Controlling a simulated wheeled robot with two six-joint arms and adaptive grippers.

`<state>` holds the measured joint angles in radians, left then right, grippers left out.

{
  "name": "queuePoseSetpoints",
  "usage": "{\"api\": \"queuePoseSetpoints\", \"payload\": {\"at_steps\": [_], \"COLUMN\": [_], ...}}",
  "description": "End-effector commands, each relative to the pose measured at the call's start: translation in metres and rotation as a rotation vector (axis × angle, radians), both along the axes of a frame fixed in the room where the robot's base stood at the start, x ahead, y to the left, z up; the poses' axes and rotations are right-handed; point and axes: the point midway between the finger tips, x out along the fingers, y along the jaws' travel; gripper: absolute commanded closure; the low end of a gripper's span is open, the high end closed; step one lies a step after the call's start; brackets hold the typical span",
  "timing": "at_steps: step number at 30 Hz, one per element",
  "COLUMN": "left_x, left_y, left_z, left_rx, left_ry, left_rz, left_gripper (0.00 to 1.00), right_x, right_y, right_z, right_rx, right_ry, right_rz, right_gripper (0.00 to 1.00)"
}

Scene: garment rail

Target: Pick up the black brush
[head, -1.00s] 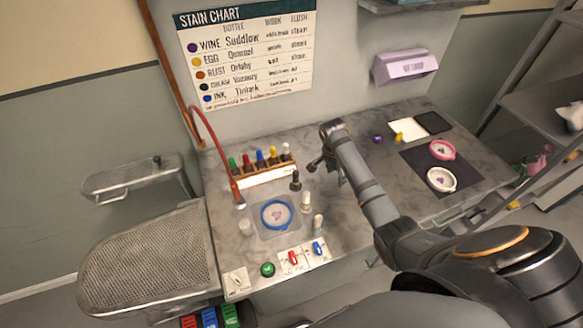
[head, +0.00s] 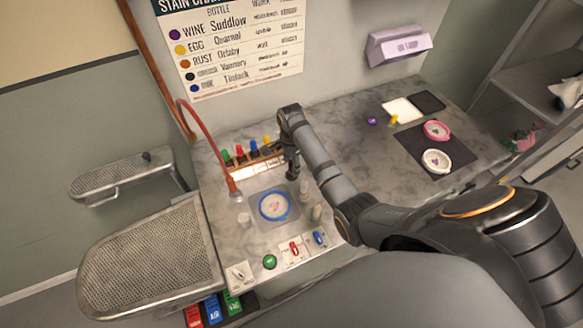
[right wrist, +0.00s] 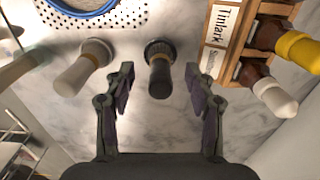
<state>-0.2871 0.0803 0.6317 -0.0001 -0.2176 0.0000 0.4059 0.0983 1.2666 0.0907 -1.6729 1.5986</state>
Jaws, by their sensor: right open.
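The black brush (right wrist: 159,75) stands upright on the marble counter in the right wrist view, its dark round end toward the top of the picture. My right gripper (right wrist: 159,76) is open, with one finger on each side of the brush's line and clear gaps between. In the head view my right gripper (head: 292,166) points down over the counter behind the blue hoop, and the brush cannot be told apart from it there. My left gripper is in neither view.
A pale brush (right wrist: 84,68) stands left of the black one. The wooden bottle rack (right wrist: 238,45) is close on the right. The blue hoop (head: 262,214) lies in front, with switches nearer the edge.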

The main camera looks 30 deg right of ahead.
Motion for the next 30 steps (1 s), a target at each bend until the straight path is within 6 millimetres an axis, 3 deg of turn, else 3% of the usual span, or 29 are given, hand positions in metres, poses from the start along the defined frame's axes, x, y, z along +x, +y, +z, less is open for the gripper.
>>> {"api": "queuePoseSetpoints", "payload": {"at_steps": [2,6,14,26,30], "left_x": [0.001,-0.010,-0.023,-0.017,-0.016], "left_y": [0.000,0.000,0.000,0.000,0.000], "left_z": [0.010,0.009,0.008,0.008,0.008], "left_rx": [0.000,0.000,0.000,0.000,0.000], "left_ry": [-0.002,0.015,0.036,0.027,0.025], "left_rz": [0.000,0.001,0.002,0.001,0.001], "left_gripper": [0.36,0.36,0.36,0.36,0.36], "right_x": [0.001,0.001,0.001,0.001,0.001], "right_y": [-0.002,-0.002,-0.002,-0.002,-0.002], "right_z": [-0.010,-0.032,-0.038,-0.038,-0.038], "right_rx": [0.000,0.001,0.000,0.000,0.000], "right_ry": [0.005,0.003,0.001,0.001,0.001], "right_rz": [0.000,0.000,0.000,0.000,0.000], "right_gripper": [0.45,0.45,0.45,0.97,1.00]}}
